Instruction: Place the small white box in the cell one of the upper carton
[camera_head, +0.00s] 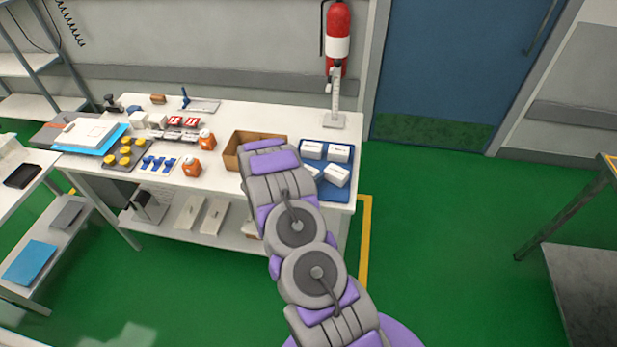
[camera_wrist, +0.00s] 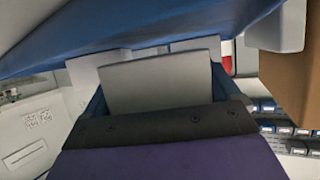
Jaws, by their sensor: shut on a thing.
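In the wrist view, my gripper (camera_wrist: 160,70) has its blue fingers on either side of a pale box-like thing (camera_wrist: 158,88), which looks like a small white box, and is shut on it. In the head view my arm hides the gripper and held box. The open brown carton (camera_head: 231,150) stands on the white table, partly behind my arm; its cells cannot be made out. A brown carton wall also shows at the right of the wrist view (camera_wrist: 295,85). Several white boxes (camera_head: 339,153) sit on the blue tray (camera_head: 338,190) right of the carton.
A stand (camera_head: 334,100) rises behind the tray.

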